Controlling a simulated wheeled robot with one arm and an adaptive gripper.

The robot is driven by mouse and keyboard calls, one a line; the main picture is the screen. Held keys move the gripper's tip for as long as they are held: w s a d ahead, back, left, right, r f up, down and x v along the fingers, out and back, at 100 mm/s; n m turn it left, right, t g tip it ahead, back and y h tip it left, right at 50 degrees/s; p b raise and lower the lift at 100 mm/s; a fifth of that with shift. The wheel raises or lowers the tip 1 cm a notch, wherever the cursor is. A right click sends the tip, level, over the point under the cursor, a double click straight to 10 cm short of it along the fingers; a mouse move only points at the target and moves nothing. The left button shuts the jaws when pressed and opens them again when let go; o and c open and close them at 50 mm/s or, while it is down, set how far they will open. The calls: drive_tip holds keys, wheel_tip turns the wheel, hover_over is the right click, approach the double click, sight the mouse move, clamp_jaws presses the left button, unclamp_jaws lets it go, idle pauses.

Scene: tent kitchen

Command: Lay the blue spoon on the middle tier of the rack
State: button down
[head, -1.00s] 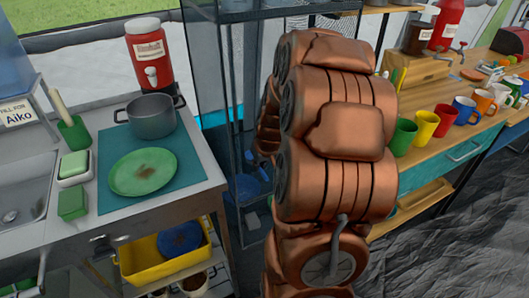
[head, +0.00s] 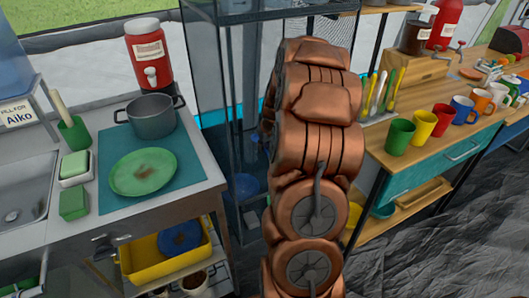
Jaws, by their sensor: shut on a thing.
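A tall dark metal rack (head: 240,17) with see-through sides stands between the two counters, behind my copper arm. Its top tier shows above my arm; much of its middle and lower tiers is hidden. A blue bowl-like thing (head: 246,186) shows low inside it, left of my arm. My gripper is not visible; my arm reaches toward the rack and hides its own end. I do not see the blue spoon.
On the left counter are a grey pot (head: 153,116), a green plate (head: 144,172) and a red drink dispenser (head: 148,55). A yellow tub (head: 140,262) sits below. Upright utensils (head: 378,92) and several mugs, including a green one (head: 399,137), stand on the right counter.

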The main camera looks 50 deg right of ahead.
sight(266, 150)
drive_tip(key=shift+a+f, duration=0.1)
drive_tip(key=shift+f, duration=1.5)
drive_tip(key=shift+f, duration=0.15)
drive_tip(key=c, duration=1.2)
unclamp_jaws()
drive_tip(key=shift+r, duration=0.3)
drive_tip(key=v, duration=1.1)
drive_tip(key=shift+s+a+r+b, duration=0.1)
drive_tip(key=shift+s+r+b, duration=0.1)
drive_tip(key=shift+r+b, duration=0.15)
